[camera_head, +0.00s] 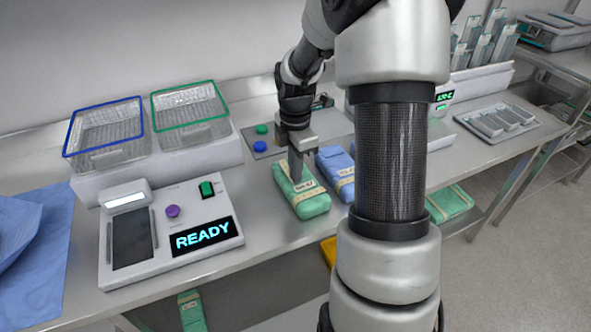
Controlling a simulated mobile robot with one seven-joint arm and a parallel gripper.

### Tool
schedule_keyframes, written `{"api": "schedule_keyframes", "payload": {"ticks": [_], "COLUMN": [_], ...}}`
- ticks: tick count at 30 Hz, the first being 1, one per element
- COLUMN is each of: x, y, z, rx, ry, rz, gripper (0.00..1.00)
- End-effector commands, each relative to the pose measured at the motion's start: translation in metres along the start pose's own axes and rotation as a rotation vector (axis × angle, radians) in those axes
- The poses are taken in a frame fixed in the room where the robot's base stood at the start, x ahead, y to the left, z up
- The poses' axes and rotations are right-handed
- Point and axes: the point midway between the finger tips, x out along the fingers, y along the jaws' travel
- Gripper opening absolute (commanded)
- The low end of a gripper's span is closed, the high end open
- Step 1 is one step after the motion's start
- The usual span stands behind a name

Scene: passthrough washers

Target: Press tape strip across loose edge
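A green wrapped pack (312,206) lies on the steel bench in the middle of the view. A pale labelled tape strip (308,187) runs across its top. My gripper (296,178) points down with its fingertips at the top of this pack, close to the strip. Whether it touches the strip is too small to tell, and the finger gap does not show clearly. A blue wrapped pack (334,160) with a pale strip lies just to the right, partly hidden by my arm. I cannot make out a loose edge.
A device reading READY (203,235) stands left of the green pack. Blue-rimmed (107,132) and green-rimmed (190,112) wire baskets stand behind it. A pad with green and blue buttons (261,138) sits behind the packs. Blue cloth (35,240) covers the left end.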

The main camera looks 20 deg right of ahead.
Motion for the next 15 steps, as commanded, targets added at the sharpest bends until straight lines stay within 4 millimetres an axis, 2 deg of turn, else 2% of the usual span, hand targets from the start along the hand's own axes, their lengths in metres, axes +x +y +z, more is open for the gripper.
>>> {"api": "schedule_keyframes", "payload": {"ticks": [2, 6, 15], "x": [0.0, 0.0, -0.0008], "y": [0.0, 0.0, 0.0001], "z": [0.0, 0.0, 0.0], "rx": [0.0, 0.0, 0.0], "ry": [0.0, 0.0, 0.0], "rz": [0.0, 0.0, 0.0], "gripper": [0.0, 0.24, 0.25]}}
